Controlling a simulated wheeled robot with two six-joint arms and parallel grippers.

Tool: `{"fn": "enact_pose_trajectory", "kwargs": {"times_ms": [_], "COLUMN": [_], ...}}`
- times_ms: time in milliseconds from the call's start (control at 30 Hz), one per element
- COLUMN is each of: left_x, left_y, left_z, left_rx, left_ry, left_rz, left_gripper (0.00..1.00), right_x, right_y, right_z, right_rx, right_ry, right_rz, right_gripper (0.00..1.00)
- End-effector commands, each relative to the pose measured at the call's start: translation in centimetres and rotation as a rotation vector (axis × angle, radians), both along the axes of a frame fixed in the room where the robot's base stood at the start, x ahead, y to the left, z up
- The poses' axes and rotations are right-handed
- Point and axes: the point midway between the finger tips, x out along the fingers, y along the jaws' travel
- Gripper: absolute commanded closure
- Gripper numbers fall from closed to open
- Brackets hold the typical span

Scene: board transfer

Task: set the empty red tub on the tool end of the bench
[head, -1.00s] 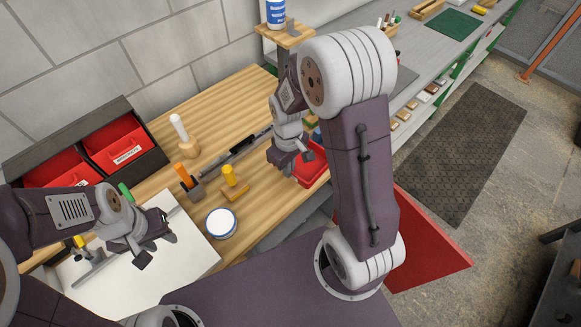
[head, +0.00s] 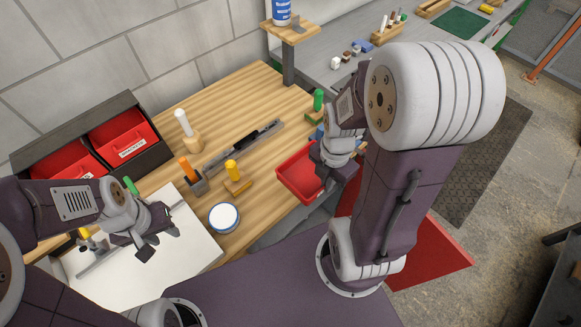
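The red tub (head: 292,178) is at the front edge of the wooden bench (head: 240,105), right of the white-topped round pot. The part of its inside that I see is bare red. My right gripper (head: 326,178) is at the tub's right side, its fingers pointing down. Its fingertips are partly hidden, so I cannot tell whether it grips the wall or whether the tub is lifted. My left gripper (head: 158,241) is open and empty above the white board (head: 190,262) at the bench's left.
A dark rack (head: 165,158) with red bins stands at the back left. Handled tools, a long dark metal tool (head: 245,146) and the round pot (head: 224,217) stand mid-bench. A post with a wooden shelf (head: 290,32) rises at the far end. The back middle is clear.

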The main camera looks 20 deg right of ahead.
Motion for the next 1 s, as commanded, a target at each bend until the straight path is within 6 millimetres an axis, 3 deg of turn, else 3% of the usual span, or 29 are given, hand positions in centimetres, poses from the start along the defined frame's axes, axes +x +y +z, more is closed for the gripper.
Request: {"fn": "enact_pose_trajectory", "kwargs": {"times_ms": [167,300,500,733,1000], "left_x": [0.0,0.0,0.0,0.0,0.0], "left_y": [0.0,0.0,0.0,0.0,0.0], "left_z": [2.6,2.1,2.7,2.7,3.2], "left_rx": [0.000,0.000,0.000,0.000,0.000], "left_ry": [0.000,0.000,0.000,0.000,0.000], "left_rz": [0.000,0.000,0.000,0.000,0.000], "left_gripper": [0.64,0.64,0.64,0.64,0.64], "right_x": [2.1,6.4,10.6,11.5,11.4], "right_y": [0.5,1.0,1.5,1.6,1.6], "right_z": [-0.8,-3.9,-6.4,-7.2,-10.9], "right_rx": [0.002,0.002,0.000,0.000,0.000], "right_ry": [0.011,0.005,0.002,0.002,0.002], "right_rz": [0.005,0.004,0.002,0.000,0.000], "right_gripper": [1.00,1.00,1.00,1.00,1.00]}}
